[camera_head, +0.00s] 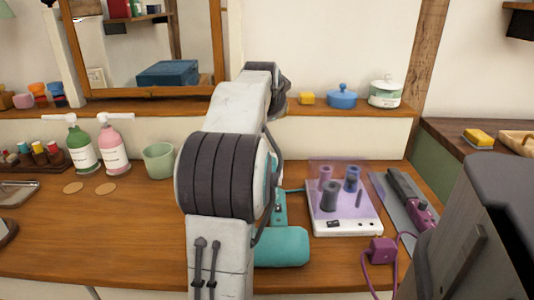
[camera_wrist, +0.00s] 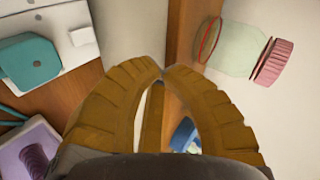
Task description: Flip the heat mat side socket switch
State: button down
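A white socket plate (camera_wrist: 85,15) is at the upper left of the wrist view, partly cut off by the frame edge. A teal plug (camera_wrist: 30,62) sits in it, and a small pale switch (camera_wrist: 81,37) is beside the plug. My gripper (camera_wrist: 162,74) points at the wall area with its two yellow-brown fingertips together, nothing visible between them. It is to the right of the plate and apart from it in the picture. In the head view my arm hides the gripper and socket. A grey heat mat (camera_head: 424,220) lies on the right of the counter.
A white roller set (camera_head: 348,224) with a clear lid, a teal cylindrical object (camera_head: 282,247) and a plum plug (camera_head: 378,250) with cable are near my arm. Bottles (camera_head: 114,150) and a green cup (camera_head: 158,161) stand left. A shelf holds a jar (camera_head: 385,94).

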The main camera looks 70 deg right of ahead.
jog(key=shift+f, duration=0.15)
jog(key=f+b, duration=0.3)
jog(key=f, duration=0.1)
jog(key=f+b, duration=0.2)
jog(key=shift+w+d+f+b, duration=0.1)
jog(key=shift+d+b, duration=0.2)
jog(key=shift+d+f+b, duration=0.2)
jog(key=shift+f+b, duration=0.3)
jog(key=shift+f, duration=0.65)
jog(key=shift+w+f+b, duration=0.1)
jog(key=shift+f+b, duration=0.35)
jog(key=shift+f, duration=0.3)
dwell(1.1)
jog(key=shift+r, duration=0.1)
dwell(0.3)
jog(key=shift+r+p, duration=0.7)
jog(key=shift+r, duration=0.15)
jog(key=shift+a+r+p, duration=0.15)
jog(key=shift+r+p, duration=0.95)
jog(key=shift+r, duration=0.1)
jog(key=shift+a+r+p, duration=0.15)
jog(key=shift+r+p, duration=0.9)
jog(key=shift+r, duration=0.1)
